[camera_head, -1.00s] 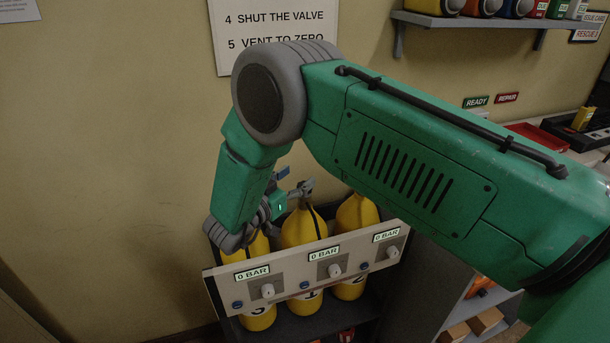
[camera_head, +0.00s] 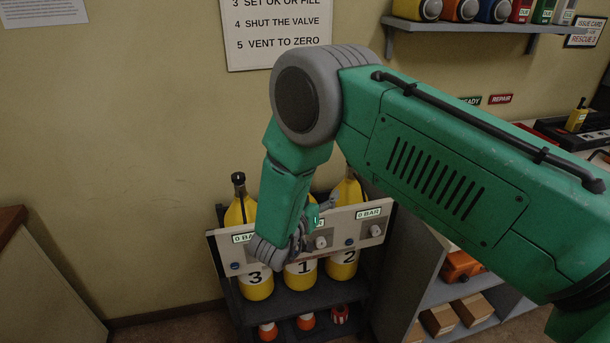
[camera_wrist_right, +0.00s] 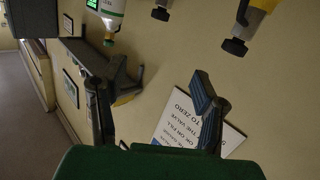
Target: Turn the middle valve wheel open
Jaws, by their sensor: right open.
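A rack holds three yellow cylinders: 3 (camera_head: 257,283), 1 (camera_head: 300,276) and 2 (camera_head: 342,267). Cylinder 1 stands in the middle; its top is hidden behind my right arm. Cylinder 3 has a black valve wheel (camera_head: 238,178) on top. A pale panel across the cylinders carries "0 BAR" displays and light knobs, including the middle knob (camera_head: 320,243). My right gripper (camera_head: 325,205) is open and empty in front of the middle of the rack, above that knob. In the wrist view its fingers (camera_wrist_right: 156,108) are spread apart, with dark valve tops (camera_wrist_right: 235,47) beyond them. My left gripper is not seen.
A wall sign (camera_head: 278,35) hangs behind the rack. A wall shelf (camera_head: 480,45) with bottles is at upper right. A grey cabinet (camera_head: 388,300) with boxes stands right of the rack.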

